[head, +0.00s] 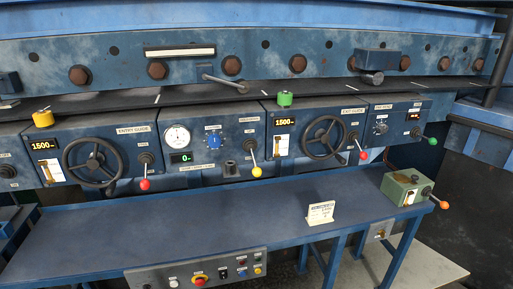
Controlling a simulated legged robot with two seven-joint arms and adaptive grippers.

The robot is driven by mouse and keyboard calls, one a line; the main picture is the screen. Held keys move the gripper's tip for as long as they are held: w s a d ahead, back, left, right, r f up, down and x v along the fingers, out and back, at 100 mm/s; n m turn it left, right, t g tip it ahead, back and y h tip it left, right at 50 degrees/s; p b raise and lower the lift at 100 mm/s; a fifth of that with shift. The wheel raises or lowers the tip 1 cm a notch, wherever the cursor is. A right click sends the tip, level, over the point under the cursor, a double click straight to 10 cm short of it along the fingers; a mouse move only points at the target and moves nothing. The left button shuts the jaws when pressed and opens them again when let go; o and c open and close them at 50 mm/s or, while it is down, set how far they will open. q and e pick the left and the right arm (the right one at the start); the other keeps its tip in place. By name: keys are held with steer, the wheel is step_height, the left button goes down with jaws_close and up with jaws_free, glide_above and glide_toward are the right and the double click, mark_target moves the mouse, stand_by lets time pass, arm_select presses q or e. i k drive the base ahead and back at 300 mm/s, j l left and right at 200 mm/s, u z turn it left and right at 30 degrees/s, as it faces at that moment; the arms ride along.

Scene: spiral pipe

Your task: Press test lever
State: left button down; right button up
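Several ball-ended levers show in the head view, and I cannot read which is labelled test. A small green box (403,187) at the right end of the blue bench has a lever with an orange-red knob (443,205) pointing right. On the panels hang a lever with a red knob (144,184), one with a yellow knob (256,171), and another with a red knob (363,155). A green-knobbed lever (432,141) sticks out at the far right panel. Neither of my grippers is in view.
Two handwheels (95,162) (324,137) stand out from the panels. A button box (200,272) with a red button is at the bench's front edge.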

mark_target(432, 141)
steer(key=z, duration=1.35)
steer(key=i+l+z, duration=0.1)
steer(key=i+l, duration=0.15)
steer(key=i, duration=0.25)
steer(key=i+l+z, duration=0.15)
steer(key=i, duration=0.4)
steer(key=i+l+z, duration=0.1)
steer(key=i+l, duration=0.15)
steer(key=i, duration=0.3)
